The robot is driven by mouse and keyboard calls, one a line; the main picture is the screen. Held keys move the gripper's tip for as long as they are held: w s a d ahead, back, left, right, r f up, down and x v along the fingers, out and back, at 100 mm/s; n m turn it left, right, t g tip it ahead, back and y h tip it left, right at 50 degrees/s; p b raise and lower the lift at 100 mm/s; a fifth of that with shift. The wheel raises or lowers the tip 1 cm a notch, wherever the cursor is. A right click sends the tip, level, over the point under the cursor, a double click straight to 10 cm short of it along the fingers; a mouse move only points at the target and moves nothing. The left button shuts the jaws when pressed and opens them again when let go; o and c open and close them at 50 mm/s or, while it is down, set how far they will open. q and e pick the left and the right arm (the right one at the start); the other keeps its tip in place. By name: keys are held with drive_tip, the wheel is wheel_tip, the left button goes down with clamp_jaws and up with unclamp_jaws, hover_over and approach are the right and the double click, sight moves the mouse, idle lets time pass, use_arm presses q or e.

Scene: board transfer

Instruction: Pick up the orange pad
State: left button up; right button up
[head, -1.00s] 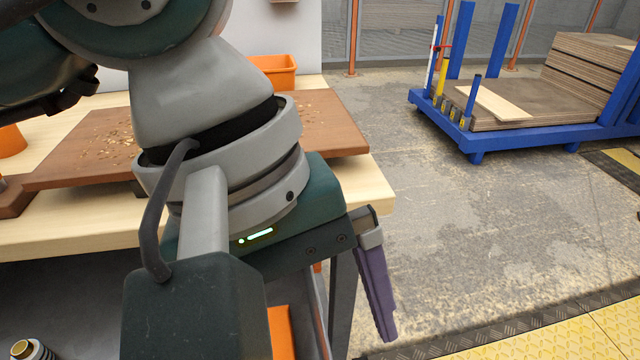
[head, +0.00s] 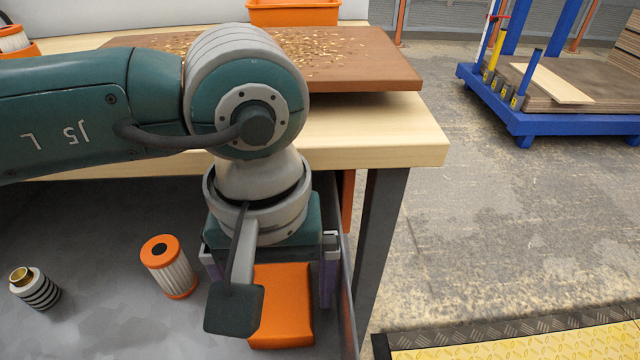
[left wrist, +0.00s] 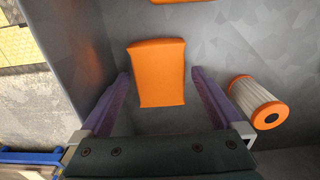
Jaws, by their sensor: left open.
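The orange pad (head: 284,305) lies on the grey surface below the wooden table, near that surface's right edge. My left gripper (head: 270,275) points down above the pad, its purple fingers apart and empty. In the left wrist view, the pad (left wrist: 157,73) shows whole, between and beyond the two fingertips of the open gripper (left wrist: 160,80). In the head view my wrist hides part of the pad. I cannot tell the exact height gap. My right gripper is not in view.
A black-and-white ringed part (head: 35,289) is farther left. A dark table leg (head: 382,240) and the table edge (head: 400,150) are close on the right. Another orange thing (left wrist: 180,1) is cut off in the wrist view.

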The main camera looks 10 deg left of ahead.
use_arm(q)
drive_tip(key=shift+f, duration=0.15)
drive_tip(key=c, duration=1.2)
